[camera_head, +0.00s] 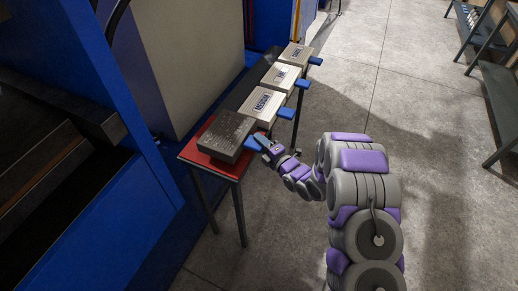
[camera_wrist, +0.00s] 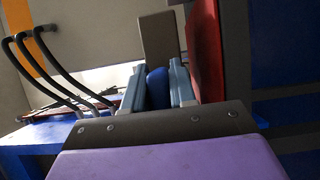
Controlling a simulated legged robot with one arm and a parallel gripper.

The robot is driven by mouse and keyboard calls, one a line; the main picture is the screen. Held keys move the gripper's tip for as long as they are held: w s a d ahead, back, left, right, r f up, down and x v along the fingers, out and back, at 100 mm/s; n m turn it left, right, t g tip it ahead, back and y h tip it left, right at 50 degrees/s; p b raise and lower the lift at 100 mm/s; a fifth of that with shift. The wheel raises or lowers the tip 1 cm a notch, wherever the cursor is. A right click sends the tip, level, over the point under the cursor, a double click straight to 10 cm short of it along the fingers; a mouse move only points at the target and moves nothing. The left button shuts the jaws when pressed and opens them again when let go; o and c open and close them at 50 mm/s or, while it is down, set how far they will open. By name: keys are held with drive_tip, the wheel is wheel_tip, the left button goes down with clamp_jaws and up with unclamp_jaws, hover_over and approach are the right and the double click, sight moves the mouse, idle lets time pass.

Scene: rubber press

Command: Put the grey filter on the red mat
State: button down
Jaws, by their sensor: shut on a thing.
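The grey filter (camera_head: 227,135) is a dark grey block with a blue handle (camera_head: 253,145). It lies over the red mat (camera_head: 191,152) at the near end of a narrow table, covering most of it. My gripper (camera_head: 260,141) is shut on the blue handle. In the wrist view, my gripper's two fingers (camera_wrist: 158,75) stand on either side of the handle (camera_wrist: 157,92). Beyond it is the filter's grey face (camera_wrist: 159,40), close beside the red mat (camera_wrist: 205,50). I cannot tell whether the filter's underside touches the mat.
Several lighter boxes with blue handles, including one labelled MEDIUM (camera_head: 264,105), sit in a row behind the filter. A blue machine (camera_head: 95,220) stands close on the left. Open concrete floor (camera_head: 430,130) lies on the right, with a shelf rack (camera_head: 495,90) beyond.

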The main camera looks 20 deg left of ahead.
wheel_tip(320, 180, down, 4)
drive_tip(key=shift+a+r+b, duration=0.15)
drive_tip(key=shift+b, duration=0.2)
drive_tip(key=c, duration=1.2)
unclamp_jaws()
drive_tip(key=shift+r, duration=0.1)
drive_tip(key=p+v, duration=0.1)
drive_tip(key=v, duration=1.1)
drive_tip(key=shift+p, duration=0.35)
